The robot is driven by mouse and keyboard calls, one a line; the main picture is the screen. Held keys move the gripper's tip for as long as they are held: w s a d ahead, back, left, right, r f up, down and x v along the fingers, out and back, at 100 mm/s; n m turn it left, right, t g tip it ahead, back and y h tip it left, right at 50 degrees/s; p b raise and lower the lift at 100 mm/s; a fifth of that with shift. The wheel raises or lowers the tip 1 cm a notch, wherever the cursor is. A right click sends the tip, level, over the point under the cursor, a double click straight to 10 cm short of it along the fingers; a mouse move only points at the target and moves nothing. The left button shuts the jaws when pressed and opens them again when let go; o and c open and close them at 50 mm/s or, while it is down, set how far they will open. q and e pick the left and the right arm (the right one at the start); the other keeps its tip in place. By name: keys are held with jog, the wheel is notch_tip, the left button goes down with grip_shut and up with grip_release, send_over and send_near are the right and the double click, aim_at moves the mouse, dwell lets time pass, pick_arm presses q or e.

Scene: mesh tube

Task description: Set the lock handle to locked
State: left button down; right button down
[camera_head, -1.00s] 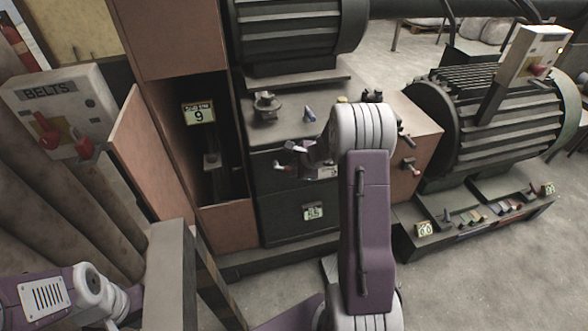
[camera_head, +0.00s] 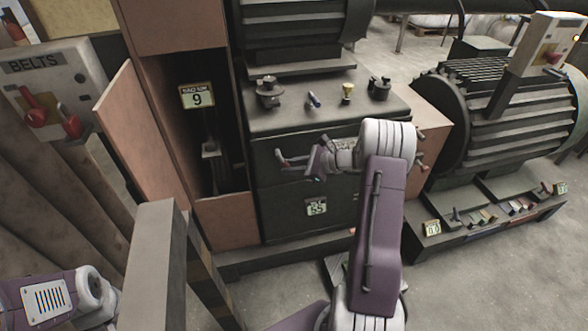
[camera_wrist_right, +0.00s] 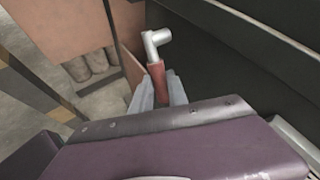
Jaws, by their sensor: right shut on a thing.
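The lock handle (camera_head: 284,163) sticks out from the front of the dark cabinet in the head view, left of my right gripper. In the right wrist view the handle (camera_wrist_right: 157,68) has a grey elbow and a red grip. The red grip lies between my right gripper's fingers (camera_wrist_right: 158,92), which are shut on it. In the head view my right gripper (camera_head: 308,164) is small and partly merges with the handle, so its exact angle is hard to tell. My left arm shows only at the lower left; its gripper is out of view.
The dark cabinet (camera_head: 280,210) carries several knobs and levers on top. An open brown door (camera_head: 125,150) stands left of it. A BELTS panel (camera_head: 55,95) with red levers is at far left. A grey post (camera_head: 155,250) stands in front. Open floor (camera_head: 480,285) lies right.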

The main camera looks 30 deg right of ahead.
jog(key=shift+w+a+f+m+t+y+b, duration=0.1)
jog(key=shift+a+f+m+t+y+b, duration=0.25)
jog(key=shift+y, duration=0.25)
jog(key=shift+w+a+f+m+t+y+b, duration=0.1)
jog(key=shift+a+f+m+t+y+b, duration=0.2)
jog(key=shift+y, duration=0.3)
jog(key=shift+a+m+t+y+b, duration=0.45)
jog(key=shift+t+y, duration=0.1)
jog(key=shift+y, duration=0.15)
jog(key=shift+a+r, duration=0.1)
jog(key=c, duration=1.6)
grip_release()
jog(key=shift+o, duration=0.2)
jog(key=f+p+v, duration=0.1)
jog(key=v, duration=0.8)
jog(key=shift+r+p, duration=0.4)
